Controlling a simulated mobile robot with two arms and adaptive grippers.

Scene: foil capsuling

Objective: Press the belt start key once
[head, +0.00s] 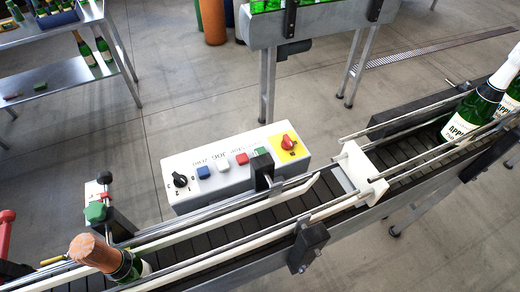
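A white control box (222,178) stands behind the belt, near the middle of the head view. Its sloping top carries a black rotary knob (180,181), a blue key (203,172), a white key (222,165) and a red key (242,159). A red mushroom knob (288,142) sits on a yellow plate (285,150) at its right end. Small lettering runs behind the keys; I cannot read for sure which is the start key. The dark slatted belt (235,226) runs in front between rails. Neither of my grippers is in view.
A bottle with copper foil (95,252) stands on the belt at lower left; green bottles (475,110) stand at right. A white block (358,175) straddles the belt. A black rail clamp (262,168) sits close before the box. A post with a green knob (95,212) stands left.

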